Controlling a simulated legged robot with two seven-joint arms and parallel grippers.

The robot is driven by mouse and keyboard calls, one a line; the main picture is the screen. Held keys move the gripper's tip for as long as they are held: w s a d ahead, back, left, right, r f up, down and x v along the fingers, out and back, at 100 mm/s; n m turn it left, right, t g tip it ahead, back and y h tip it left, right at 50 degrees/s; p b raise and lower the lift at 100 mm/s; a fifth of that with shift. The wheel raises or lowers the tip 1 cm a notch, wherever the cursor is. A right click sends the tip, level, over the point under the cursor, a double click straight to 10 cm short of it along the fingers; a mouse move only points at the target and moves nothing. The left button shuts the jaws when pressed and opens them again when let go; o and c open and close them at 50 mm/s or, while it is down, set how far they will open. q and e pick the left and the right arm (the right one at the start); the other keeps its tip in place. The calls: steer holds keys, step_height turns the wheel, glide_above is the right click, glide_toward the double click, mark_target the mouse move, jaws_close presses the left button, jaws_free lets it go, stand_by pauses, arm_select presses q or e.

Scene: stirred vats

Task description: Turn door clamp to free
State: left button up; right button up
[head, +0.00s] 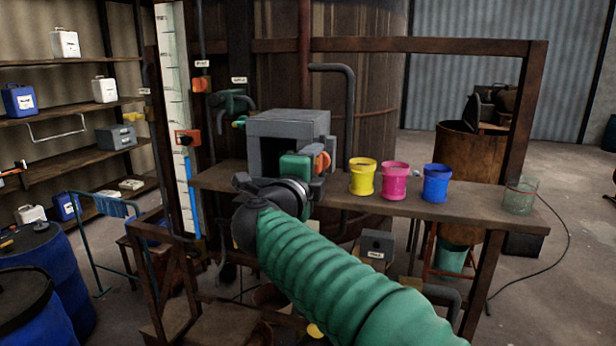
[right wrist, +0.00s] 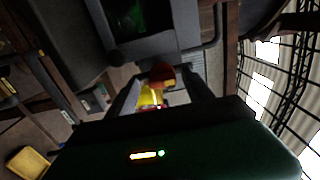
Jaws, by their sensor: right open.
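A grey open-fronted box (head: 288,128) stands on the bench, and its grey frame and dark inside with a green glow show in the right wrist view (right wrist: 140,25). An orange knob (head: 322,161), which looks like the door clamp, sits at the box's right side. It shows as an orange-brown knob (right wrist: 162,74) in the right wrist view. My right gripper (head: 318,174) is at the knob, open, with its dark fingers (right wrist: 160,88) on either side of it. I cannot tell whether they touch it. My left gripper is not in view.
Yellow (head: 363,178), pink (head: 395,180) and blue (head: 436,183) pots stand on the bench (head: 480,208) close to my right arm. A clear beaker (head: 519,195) is at the bench's right end. A dark bent pipe (head: 349,100) rises behind the box.

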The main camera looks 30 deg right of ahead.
steer(key=b+v, duration=0.4)
steer(key=v, duration=1.2)
steer(key=shift+s+a, duration=0.2)
steer(key=shift+a, duration=0.1)
steer(key=shift+d, duration=0.15)
